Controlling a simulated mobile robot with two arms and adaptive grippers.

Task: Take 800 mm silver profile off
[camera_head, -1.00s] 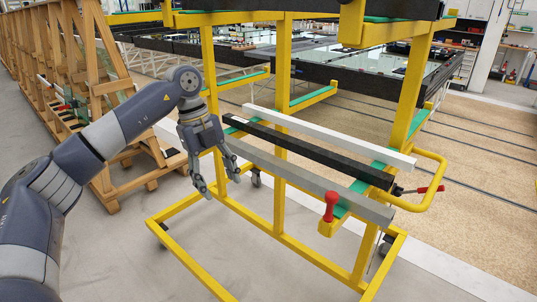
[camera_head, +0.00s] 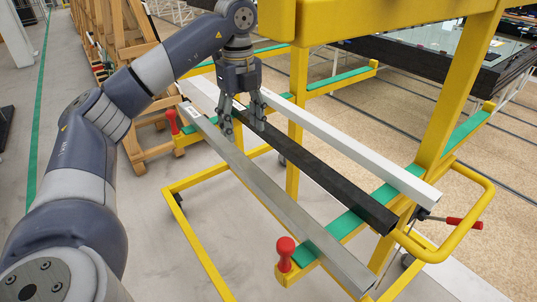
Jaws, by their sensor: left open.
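The silver profile (camera_head: 275,205) is a long grey bar lying across the green-padded arms of a yellow rack, nearest of three bars. A black profile (camera_head: 330,180) lies parallel behind it, and a white profile (camera_head: 350,148) behind that. My left gripper (camera_head: 244,129) points down with its fingers apart and empty, over the left part of the bars. One finger appears beside the silver profile's far edge, the other in front of the black profile; I cannot tell whether they touch. My right gripper is not in view.
Red-knobbed stops stand at the rack arm ends, one front right (camera_head: 286,252) and one left (camera_head: 173,121). A yellow upright (camera_head: 460,85) and a curved handle (camera_head: 478,215) stand at right. Wooden racks (camera_head: 118,40) stand behind left. Floor at left is clear.

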